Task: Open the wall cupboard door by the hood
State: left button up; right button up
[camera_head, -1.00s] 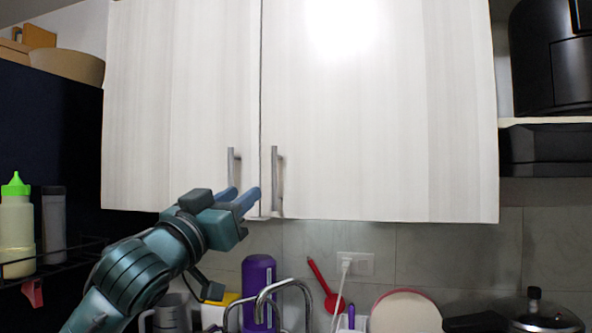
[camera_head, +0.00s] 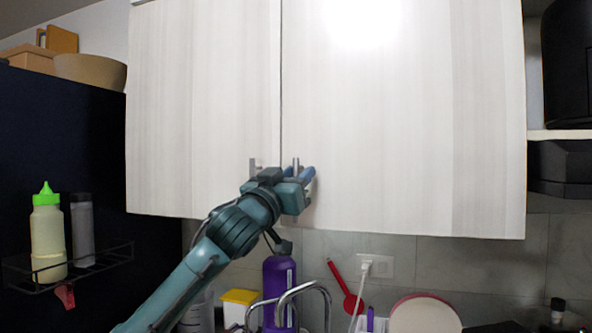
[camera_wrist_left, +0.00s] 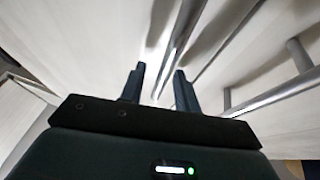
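The white wall cupboard has a left door (camera_head: 205,110) and a right door (camera_head: 420,130), both flush and closed. Each has a vertical metal bar handle near the centre seam: the left handle (camera_head: 252,166) and the right handle (camera_head: 296,164), mostly hidden by my gripper. My left gripper (camera_head: 291,174) is raised to the right door's handle with its fingers apart. In the left wrist view, the open fingers (camera_wrist_left: 158,88) have a bar handle (camera_wrist_left: 178,48) running between them; contact cannot be told. The other handle (camera_wrist_left: 275,94) lies to the right. My right gripper is out of view.
Below the cupboard are a purple bottle (camera_head: 279,280), a faucet (camera_head: 305,290) and a red utensil (camera_head: 345,285). A wire rack (camera_head: 100,262) with bottles is at left. A black appliance (camera_head: 566,65) stands on a shelf at right.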

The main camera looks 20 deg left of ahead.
pick_arm(q)
grip_shut()
dwell(0.4)
